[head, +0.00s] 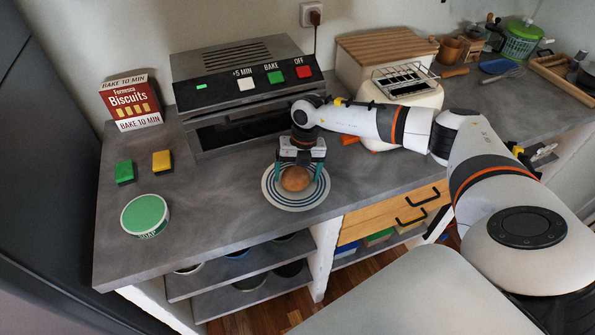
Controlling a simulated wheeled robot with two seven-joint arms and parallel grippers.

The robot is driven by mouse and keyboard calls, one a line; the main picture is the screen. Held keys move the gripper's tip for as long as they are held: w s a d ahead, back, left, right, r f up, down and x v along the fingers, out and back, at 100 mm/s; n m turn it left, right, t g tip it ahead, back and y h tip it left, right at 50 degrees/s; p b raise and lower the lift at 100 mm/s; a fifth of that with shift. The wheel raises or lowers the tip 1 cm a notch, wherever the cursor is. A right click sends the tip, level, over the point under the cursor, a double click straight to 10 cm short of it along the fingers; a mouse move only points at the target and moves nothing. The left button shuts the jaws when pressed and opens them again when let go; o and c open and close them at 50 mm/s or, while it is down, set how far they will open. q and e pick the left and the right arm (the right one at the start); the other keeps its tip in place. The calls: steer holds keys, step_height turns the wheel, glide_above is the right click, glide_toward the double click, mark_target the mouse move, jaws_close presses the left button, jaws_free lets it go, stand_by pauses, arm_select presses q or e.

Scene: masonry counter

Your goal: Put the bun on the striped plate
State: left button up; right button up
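The round brown bun (295,178) is over the middle of the striped plate and appears to rest on it. The striped plate (296,202), white with blue rings, lies on the grey counter in front of the oven. My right gripper (298,172) points down over the plate, with its teal fingers on either side of the bun. The fingers look spread wide, with a small gap at the bun's right side. The gripper body hides the back of the plate. My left gripper is not in view.
A toaster oven (240,95) stands behind the plate and a toaster (405,85) to the right. A biscuits box (131,102), green and yellow sponges (161,162) and a green-topped soap tin (145,215) are at the left. Counter left of the plate is clear.

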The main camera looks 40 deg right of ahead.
mark_target(304, 169)
steer(key=shift+r, duration=0.1)
step_height(304, 169, up, 12)
steer(key=d+b, duration=0.2)
steer(key=b, duration=0.1)
steer(key=shift+b, duration=0.35)
